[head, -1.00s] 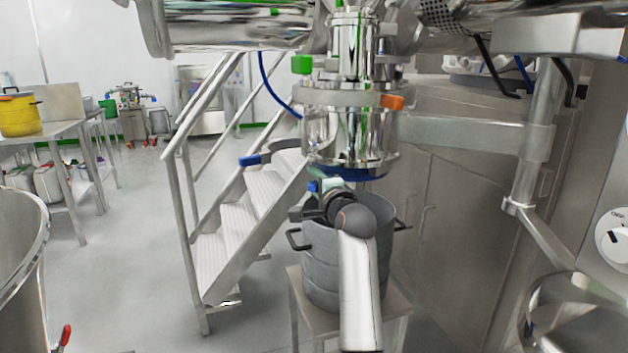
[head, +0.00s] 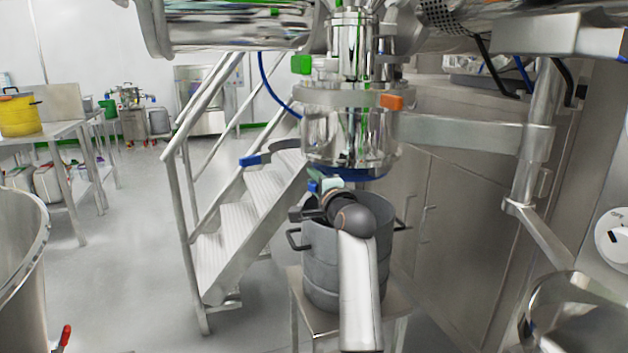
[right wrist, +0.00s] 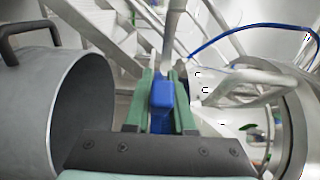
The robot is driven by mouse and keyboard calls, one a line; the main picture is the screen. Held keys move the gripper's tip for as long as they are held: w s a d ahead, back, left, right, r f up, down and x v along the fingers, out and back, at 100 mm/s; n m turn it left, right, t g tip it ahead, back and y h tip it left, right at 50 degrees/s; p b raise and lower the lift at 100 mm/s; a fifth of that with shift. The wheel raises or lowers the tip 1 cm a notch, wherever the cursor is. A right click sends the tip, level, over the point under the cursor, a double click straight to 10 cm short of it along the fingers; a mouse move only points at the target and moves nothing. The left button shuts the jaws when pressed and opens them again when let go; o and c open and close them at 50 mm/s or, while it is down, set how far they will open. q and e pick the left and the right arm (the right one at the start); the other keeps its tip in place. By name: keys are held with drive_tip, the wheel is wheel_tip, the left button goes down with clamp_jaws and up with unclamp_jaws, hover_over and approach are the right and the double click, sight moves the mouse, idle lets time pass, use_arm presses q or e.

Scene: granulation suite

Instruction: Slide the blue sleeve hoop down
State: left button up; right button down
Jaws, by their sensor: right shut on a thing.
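The blue sleeve hoop (head: 352,173) shows as a blue band around the lower edge of the shiny steel outlet (head: 345,130), above the grey pot (head: 335,265). My right gripper (head: 322,186) is just below the hoop at its left front, over the pot's rim. In the right wrist view, the green fingers of my right gripper (right wrist: 162,100) are shut on a blue tab of the hoop (right wrist: 162,95). The rest of the hoop is hidden or outside that view. My left gripper is not in view.
The pot stands on a small steel stand (head: 297,290) with a gap between its rim and the outlet. Metal stairs (head: 240,235) are behind. A steel support arm (head: 465,133) is at right.

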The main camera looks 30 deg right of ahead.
idle(0.4)
wheel_tip(320, 180, down, 7)
idle(0.4)
drive_tip(key=c, duration=0.8)
unclamp_jaws()
drive_tip(key=shift+o, duration=0.2)
